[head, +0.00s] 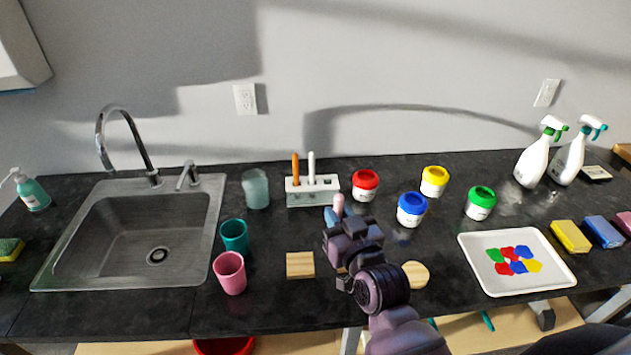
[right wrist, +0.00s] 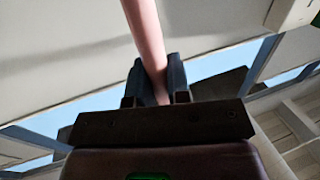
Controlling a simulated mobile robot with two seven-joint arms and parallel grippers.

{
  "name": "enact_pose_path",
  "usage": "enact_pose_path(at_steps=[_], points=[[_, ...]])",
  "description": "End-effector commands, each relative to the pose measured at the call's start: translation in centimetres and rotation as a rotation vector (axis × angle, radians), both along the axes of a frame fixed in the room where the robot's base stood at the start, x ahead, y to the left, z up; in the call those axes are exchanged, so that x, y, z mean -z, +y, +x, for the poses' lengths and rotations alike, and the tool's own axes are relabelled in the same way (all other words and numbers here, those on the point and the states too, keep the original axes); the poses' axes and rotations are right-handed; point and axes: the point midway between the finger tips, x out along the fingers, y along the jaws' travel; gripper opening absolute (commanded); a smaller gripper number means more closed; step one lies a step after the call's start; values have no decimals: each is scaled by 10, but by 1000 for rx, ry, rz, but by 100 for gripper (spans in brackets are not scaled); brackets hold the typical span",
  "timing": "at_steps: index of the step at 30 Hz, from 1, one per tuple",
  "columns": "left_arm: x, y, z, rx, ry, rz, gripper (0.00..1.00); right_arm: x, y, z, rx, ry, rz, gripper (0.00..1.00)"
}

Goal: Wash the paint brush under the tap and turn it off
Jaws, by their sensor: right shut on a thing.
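My right gripper (head: 332,218) is over the front middle of the counter, shut on a pink rod-like handle, likely the paint brush (head: 338,203). In the right wrist view the pink handle (right wrist: 146,40) stands between the dark fingertips (right wrist: 156,82). The bristles cannot be made out. The curved metal tap (head: 127,136) rises behind the grey sink (head: 211,215) at the left, well apart from my gripper. Its small lever (head: 187,174) is to the right of the spout. No water stream is visible. My left gripper is not in view.
A white holder (head: 313,194) has an orange and a white handle in it. A glass (head: 256,188), teal cup (head: 234,236) and pink cup (head: 229,273) stand between sink and gripper. Paint jars (head: 411,210) and a paint tray (head: 478,267) are to the right.

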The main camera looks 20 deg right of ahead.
Motion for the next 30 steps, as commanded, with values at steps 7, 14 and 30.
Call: enact_pose_path(at_steps=[7,14,30], points=[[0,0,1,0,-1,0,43,-26,31,-4,-154,-4,-6,0],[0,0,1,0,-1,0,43,-57,70,-8,-348,-4,-6,0],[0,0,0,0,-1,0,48,-107,136,-17,-672,0,-3,0]])
